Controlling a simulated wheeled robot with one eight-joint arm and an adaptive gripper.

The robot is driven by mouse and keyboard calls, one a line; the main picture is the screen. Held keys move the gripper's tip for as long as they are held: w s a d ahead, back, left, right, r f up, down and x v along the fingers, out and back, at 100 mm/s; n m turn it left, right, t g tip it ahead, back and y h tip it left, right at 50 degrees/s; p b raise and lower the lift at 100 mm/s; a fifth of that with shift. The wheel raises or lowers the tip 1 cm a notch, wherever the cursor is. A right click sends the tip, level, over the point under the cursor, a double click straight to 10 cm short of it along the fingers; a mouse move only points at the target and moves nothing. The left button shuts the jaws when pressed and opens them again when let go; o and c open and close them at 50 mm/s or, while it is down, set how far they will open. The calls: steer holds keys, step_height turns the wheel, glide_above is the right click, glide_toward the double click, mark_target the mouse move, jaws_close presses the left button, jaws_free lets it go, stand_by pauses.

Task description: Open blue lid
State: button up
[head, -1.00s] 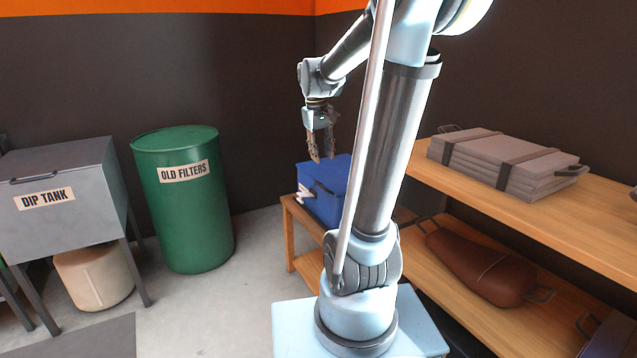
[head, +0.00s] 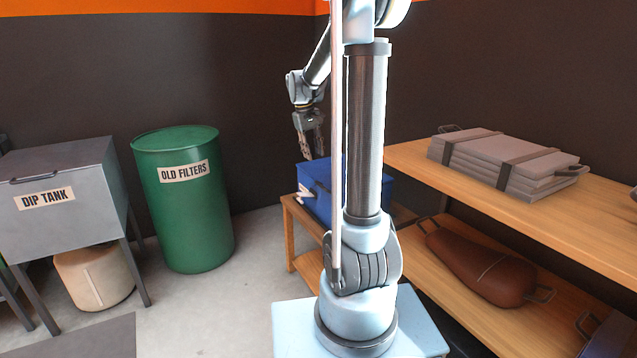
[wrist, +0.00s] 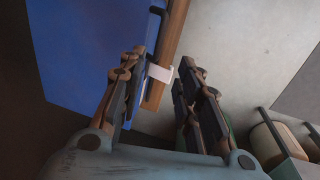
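The blue box with its blue lid (head: 319,172) stands on a low wooden table in the head view, partly hidden behind my arm. Its lid looks shut, and a white piece (head: 306,193) shows at its left front. In the wrist view the blue lid (wrist: 85,45) fills the upper left, and the white piece (wrist: 159,73) shows between my fingers, farther off. My gripper (head: 311,157) is above the left side of the box, pointing down. In the wrist view my gripper (wrist: 164,62) has its fingers apart with nothing held. Contact with the lid cannot be seen.
The wooden table (head: 300,227) stands against the back corner. Wooden shelves (head: 480,215) on the right hold grey panels (head: 505,165) and a brown case (head: 480,265).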

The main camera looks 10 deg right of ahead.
mark_target(319, 184)
steer(key=f, duration=0.4)
steer(key=d+f, duration=0.1)
steer(key=f, duration=0.3)
steer(key=d+f, duration=0.1)
steer(key=f, duration=0.3)
steer(key=shift+w+d+f, duration=0.2)
steer(key=shift+w+f, duration=0.2)
steer(key=shift+c, duration=0.5)
jaws_close()
